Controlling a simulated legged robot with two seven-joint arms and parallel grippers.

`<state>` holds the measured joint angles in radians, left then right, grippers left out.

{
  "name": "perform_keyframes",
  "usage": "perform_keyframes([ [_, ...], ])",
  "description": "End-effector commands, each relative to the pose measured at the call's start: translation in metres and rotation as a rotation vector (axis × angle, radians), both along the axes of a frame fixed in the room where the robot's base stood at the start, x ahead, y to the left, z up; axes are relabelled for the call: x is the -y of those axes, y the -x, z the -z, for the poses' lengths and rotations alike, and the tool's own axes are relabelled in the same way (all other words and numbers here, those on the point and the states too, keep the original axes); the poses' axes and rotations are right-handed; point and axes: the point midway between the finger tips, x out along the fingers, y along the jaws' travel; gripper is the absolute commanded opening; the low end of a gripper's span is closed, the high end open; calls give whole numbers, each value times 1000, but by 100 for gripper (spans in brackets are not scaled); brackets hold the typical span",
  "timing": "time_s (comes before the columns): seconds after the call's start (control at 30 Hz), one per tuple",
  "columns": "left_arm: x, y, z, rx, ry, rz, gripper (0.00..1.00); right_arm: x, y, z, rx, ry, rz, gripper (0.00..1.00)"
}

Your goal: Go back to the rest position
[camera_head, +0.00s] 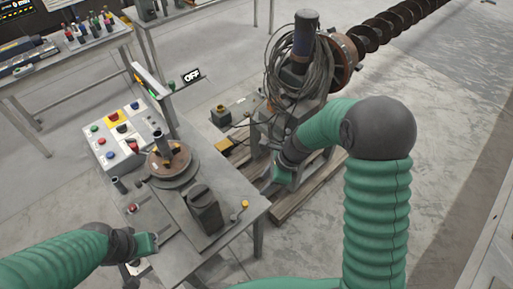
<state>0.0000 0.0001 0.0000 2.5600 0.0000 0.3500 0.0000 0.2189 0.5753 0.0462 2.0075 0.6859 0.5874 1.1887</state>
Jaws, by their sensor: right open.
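My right gripper (283,176) hangs at the end of the green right arm, in front of the auger machine's grey stand. It is open, and I see nothing held in it. My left gripper (147,244) is at the lower left, beside the near left edge of the grey workbench (232,183). Its fingers are small and partly hidden, so I cannot tell if they are open.
The auger machine (302,75) has coiled cables, and its long dark screw (385,30) runs to the upper right. Wooden beams (310,187) lie under it. A sign (192,75) reads OFF. A tool table (75,48) stands far left. Concrete floor at right is clear.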

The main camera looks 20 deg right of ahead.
Motion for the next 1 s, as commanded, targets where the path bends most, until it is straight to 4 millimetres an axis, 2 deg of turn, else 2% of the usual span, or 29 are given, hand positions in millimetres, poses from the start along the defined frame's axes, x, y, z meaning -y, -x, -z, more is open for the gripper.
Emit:
perform_keyframes([
  [0.1, 0, 0, 2, 0, 0, 0, 36, 0, 2, 1, 7, 8, -21, 44],
  [0.17, 0, 0, 7, 0, 0, 0, 36, -1, 11, 1, 35, 46, -117, 44],
  [0.27, 0, 0, 25, 0, 0, 0, 36, 2, 42, 2, 141, 192, -498, 44],
  [0.4, 0, 0, 49, -1, 0, 0, 36, 9, 94, 1, 306, 434, -1231, 44],
  [0.5, 0, 0, 59, 0, 0, 0, 36, 13, 119, 0, 376, 547, -1637, 44],
  [0.57, 0, 0, 60, 0, 0, 0, 36, 15, 127, -1, 398, 584, -1788, 44],
  [0.67, 0, 0, 60, 0, 0, 0, 36, 16, 131, -3, 410, 607, -1888, 44],
  [1.0, 0, 0, 58, 0, 0, 0, 36, 16, 131, -4, 409, 604, -1884, 44],
])
